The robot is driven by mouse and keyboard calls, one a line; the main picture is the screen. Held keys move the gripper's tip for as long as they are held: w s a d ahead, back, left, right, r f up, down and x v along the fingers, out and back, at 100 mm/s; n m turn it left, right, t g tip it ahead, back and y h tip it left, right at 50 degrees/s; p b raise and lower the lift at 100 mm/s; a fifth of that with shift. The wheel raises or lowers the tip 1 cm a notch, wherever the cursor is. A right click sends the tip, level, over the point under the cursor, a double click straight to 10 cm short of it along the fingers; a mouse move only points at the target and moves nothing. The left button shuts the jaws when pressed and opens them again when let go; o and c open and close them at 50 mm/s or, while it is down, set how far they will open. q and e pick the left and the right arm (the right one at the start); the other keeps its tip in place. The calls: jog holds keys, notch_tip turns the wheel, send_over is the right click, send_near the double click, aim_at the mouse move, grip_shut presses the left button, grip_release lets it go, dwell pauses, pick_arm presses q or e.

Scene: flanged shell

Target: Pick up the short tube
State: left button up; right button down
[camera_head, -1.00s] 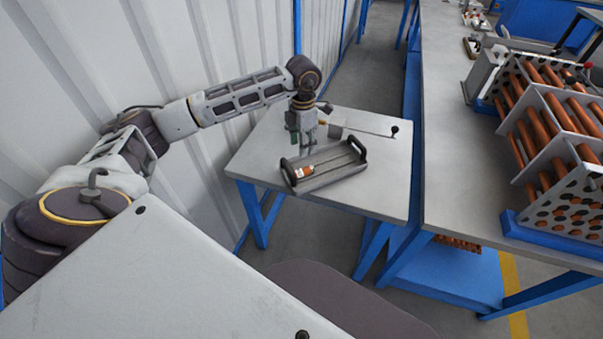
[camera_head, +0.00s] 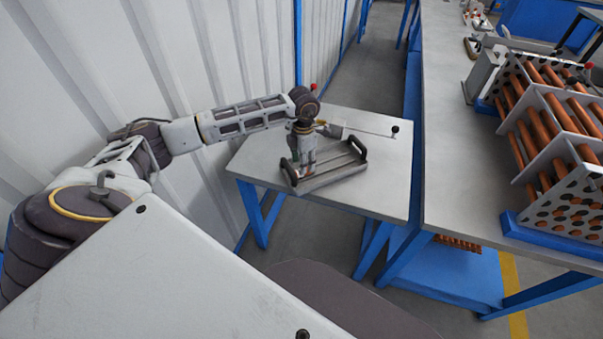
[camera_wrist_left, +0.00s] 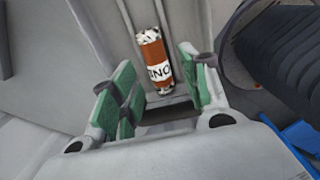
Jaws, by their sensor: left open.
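The short tube (camera_wrist_left: 154,60) is orange-brown with a white lettered label and dark-and-white ends. It lies in the grey tray in the left wrist view, and in the head view my gripper hides it. My left gripper (camera_head: 303,172) points down over the left part of the tray. In the left wrist view my left gripper (camera_wrist_left: 158,64) is open, its green-padded fingers on either side of the tube with gaps. I cannot tell the remaining height above it. My right gripper is not in view.
The tray (camera_head: 338,172), with dark raised handles, sits on a small grey table (camera_head: 382,180) with blue legs. A rod with a black knob (camera_head: 395,129) lies behind it. A long bench (camera_head: 460,130) at right carries racks of copper-coloured tubes (camera_head: 560,120). A corrugated wall stands left.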

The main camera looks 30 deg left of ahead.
pick_arm(q)
jog(key=shift+s+f, duration=0.1)
jog(key=shift+f, duration=0.45)
notch_tip(320, 180, down, 3)
jog(key=shift+a+r, duration=0.1)
jog(key=shift+f, duration=0.65)
jog(key=shift+s, duration=0.1)
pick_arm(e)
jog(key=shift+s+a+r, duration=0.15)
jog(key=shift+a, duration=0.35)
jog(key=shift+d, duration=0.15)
